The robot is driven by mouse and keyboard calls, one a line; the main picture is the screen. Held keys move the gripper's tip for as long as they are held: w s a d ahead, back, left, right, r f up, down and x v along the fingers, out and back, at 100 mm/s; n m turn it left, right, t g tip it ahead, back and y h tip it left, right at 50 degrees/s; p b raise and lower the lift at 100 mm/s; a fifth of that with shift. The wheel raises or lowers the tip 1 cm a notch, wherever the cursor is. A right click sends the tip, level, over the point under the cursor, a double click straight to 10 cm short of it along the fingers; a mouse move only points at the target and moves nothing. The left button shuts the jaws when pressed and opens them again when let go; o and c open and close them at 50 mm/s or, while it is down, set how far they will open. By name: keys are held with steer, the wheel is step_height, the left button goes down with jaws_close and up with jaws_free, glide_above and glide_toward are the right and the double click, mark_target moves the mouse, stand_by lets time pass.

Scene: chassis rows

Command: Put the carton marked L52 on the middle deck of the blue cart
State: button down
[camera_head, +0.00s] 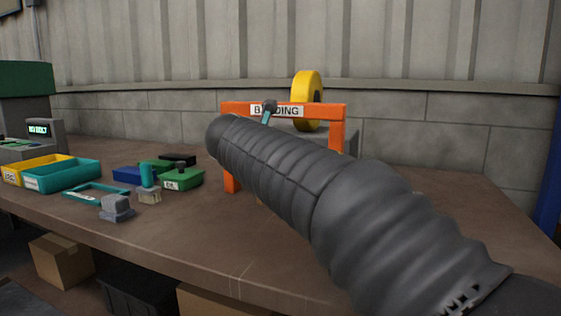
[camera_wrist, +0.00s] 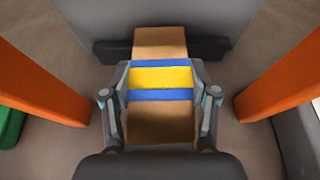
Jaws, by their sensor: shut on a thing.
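In the wrist view my gripper (camera_wrist: 161,100) is shut on a brown carton (camera_wrist: 160,120) with a yellow band edged in blue across it. One finger lies along each side of the carton. No L52 mark can be read on the face that shows. In the head view my dark ribbed arm hides the gripper and the carton. The blue cart is not clearly in view; only a blue upright (camera_head: 549,190) shows at the right edge.
An orange frame (camera_head: 338,112) with a banding sign stands on the brown workbench (camera_head: 250,265); its posts flank my gripper. A yellow reel (camera_head: 306,100) is behind it. Bins, including a teal one (camera_head: 62,178), and small tools crowd the bench's left side. A box (camera_head: 62,260) is below.

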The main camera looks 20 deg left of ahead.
steer(key=shift+f, duration=0.15)
steer(key=shift+c, duration=1.4)
jaws_free()
steer(key=shift+f+b, duration=0.2)
steer(key=shift+b, duration=0.35)
